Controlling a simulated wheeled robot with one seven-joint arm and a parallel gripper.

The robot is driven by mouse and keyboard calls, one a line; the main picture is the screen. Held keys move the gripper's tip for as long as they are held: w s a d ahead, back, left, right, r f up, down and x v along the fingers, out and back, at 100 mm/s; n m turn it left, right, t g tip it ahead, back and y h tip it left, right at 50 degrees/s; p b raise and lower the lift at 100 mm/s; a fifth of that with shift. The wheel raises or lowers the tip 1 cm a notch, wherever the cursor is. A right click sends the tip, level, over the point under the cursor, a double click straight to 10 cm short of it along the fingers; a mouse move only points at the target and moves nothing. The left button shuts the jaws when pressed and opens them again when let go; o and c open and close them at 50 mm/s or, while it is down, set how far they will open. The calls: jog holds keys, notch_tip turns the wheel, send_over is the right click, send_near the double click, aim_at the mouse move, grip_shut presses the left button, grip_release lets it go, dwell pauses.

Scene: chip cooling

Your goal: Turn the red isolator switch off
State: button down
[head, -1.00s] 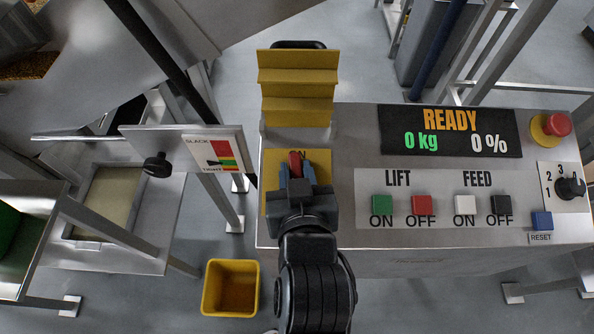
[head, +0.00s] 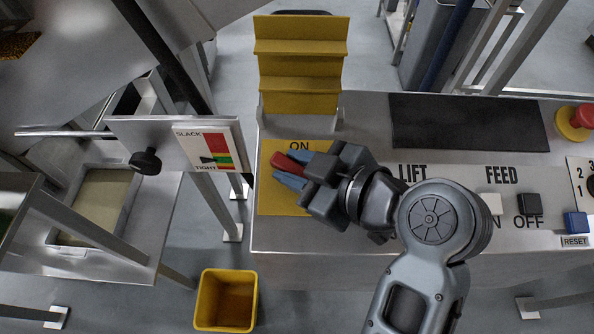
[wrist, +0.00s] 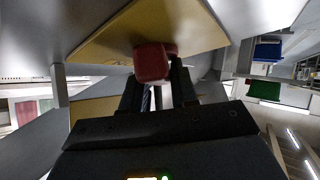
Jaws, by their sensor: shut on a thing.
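The red isolator switch (head: 287,163) sits on a yellow plate (head: 275,202) on the control panel, below the word ON. Its handle now points to the left in the head view. My gripper (head: 291,168) is shut on the handle, with its blue-grey fingers on either side and my wrist reaching in from the right. In the wrist view the red handle (wrist: 152,64) shows between the fingertips. My gripper covers part of the plate, and any OFF mark is hidden or cannot be made out.
The display (head: 468,123) on the panel is blank and dark. A stepped yellow block (head: 298,70) stands behind the switch. A slack/tight gauge (head: 212,150) with a black knob (head: 147,161) is at left. A yellow bin (head: 226,300) stands on the floor. A red emergency button (head: 580,117) is at right.

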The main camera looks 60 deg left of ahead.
jog(key=n+g+h+b, duration=0.1)
jog(key=n+h, duration=0.1)
jog(key=n, duration=0.1)
jog(key=n+g+h+b, duration=0.2)
jog(key=n, duration=0.1)
jog(key=shift+f, duration=0.1)
jog(key=shift+n+g+h, duration=0.3)
jog(key=shift+s, duration=0.1)
jog(key=c, duration=1)
grip_release()
jog(key=shift+o, duration=0.2)
jog(key=v, duration=0.8)
